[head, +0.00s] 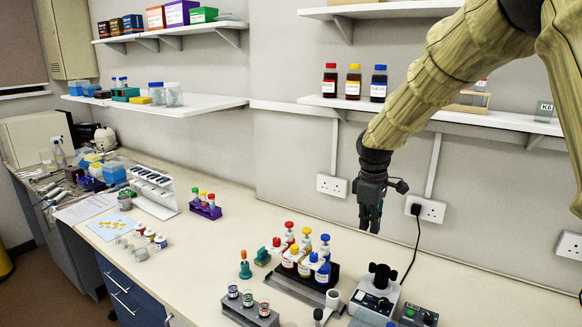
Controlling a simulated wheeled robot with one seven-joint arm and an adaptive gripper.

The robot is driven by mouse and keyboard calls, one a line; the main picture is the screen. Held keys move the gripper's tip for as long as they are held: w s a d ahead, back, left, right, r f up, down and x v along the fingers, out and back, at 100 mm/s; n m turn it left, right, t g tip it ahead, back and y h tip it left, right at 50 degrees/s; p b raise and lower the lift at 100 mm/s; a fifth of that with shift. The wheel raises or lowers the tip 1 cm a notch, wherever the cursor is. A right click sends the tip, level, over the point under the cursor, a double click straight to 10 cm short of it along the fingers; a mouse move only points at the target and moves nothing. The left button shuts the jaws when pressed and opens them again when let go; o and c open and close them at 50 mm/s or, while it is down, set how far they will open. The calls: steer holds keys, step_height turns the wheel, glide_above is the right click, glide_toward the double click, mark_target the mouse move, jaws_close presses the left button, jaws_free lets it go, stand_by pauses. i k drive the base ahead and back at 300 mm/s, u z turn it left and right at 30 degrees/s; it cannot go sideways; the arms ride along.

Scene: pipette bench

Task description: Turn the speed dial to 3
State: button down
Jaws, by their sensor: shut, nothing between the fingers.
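A white bench device (375,304) with a black double-lobed top stands at the lower right of the bench. Small dark round parts show on its front, but I cannot tell which is the speed dial or read any number. A dark control box (418,316) with a greenish panel sits just right of it, partly cut off by the frame's bottom edge. My gripper (369,226) points down above and behind the white device, apart from it. Its dark fingers are together and hold nothing.
A dark rack (318,280) with several colour-capped bottles stands left of the device. A grey tube holder (249,314) is in front of it. A black cable (414,250) runs from a wall socket (427,210). A shelf (487,116) with bottles is above. The bench right of the cable is clear.

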mark_target(384, 303)
steer(key=u, duration=0.05)
steer(key=k, duration=0.9)
steer(key=z, duration=0.05)
